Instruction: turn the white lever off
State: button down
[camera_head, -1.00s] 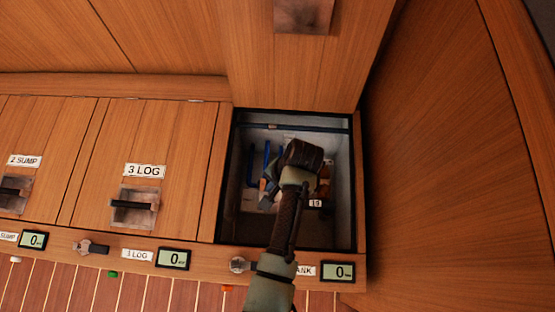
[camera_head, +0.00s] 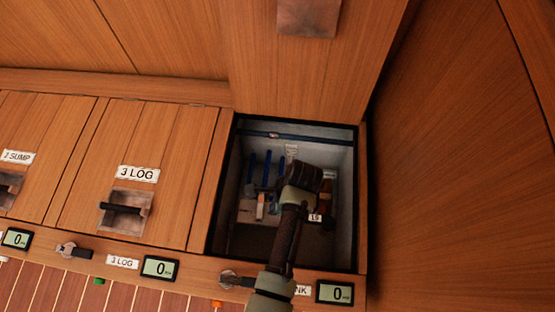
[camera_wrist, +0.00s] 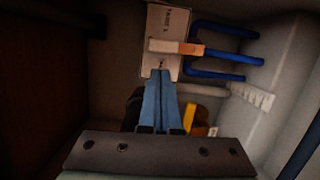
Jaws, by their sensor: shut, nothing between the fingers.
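The lever (camera_wrist: 168,46), white with an orange end, lies crosswise on a pale labelled plate (camera_wrist: 171,18) in the wrist view. In the head view the lever (camera_head: 260,208) is small, inside the open compartment, left of my arm. My gripper (camera_wrist: 160,74) is shut and empty, with blue-grey fingers pointing at the plate. In the wrist picture its tips are just below the lever; whether they touch it I cannot tell. In the head view my wrist hides much of the fingers.
Blue pipes (camera_wrist: 225,48) run beside the plate. A yellow and orange part (camera_wrist: 192,120) is beside my fingers. The compartment (camera_head: 229,190) has close walls, and its wooden lid (camera_head: 300,70) stands open. Closed hatches (camera_head: 134,200) are at the left.

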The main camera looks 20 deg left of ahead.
jog(key=b+x, duration=0.2)
jog(key=x, duration=0.2)
jog(key=shift+f, duration=0.15)
jog(key=shift+a+p, duration=0.1)
jog(key=shift+p, duration=0.2)
jog(key=shift+s+a+r+p, duration=0.25)
jog(key=shift+a+p, duration=0.1)
jog(key=shift+p, duration=0.45)
jog(key=shift+a+f+m, duration=0.1)
jog(key=shift+f+m, duration=0.1)
jog(key=shift+m, duration=0.1)
jog(key=shift+w+d, duration=0.55)
jog(key=shift+w, duration=0.05)
jog(key=s+p+v, duration=0.1)
jog(key=p+v, duration=0.9)
jog(key=p, duration=0.1)
jog(key=shift+w, duration=0.35)
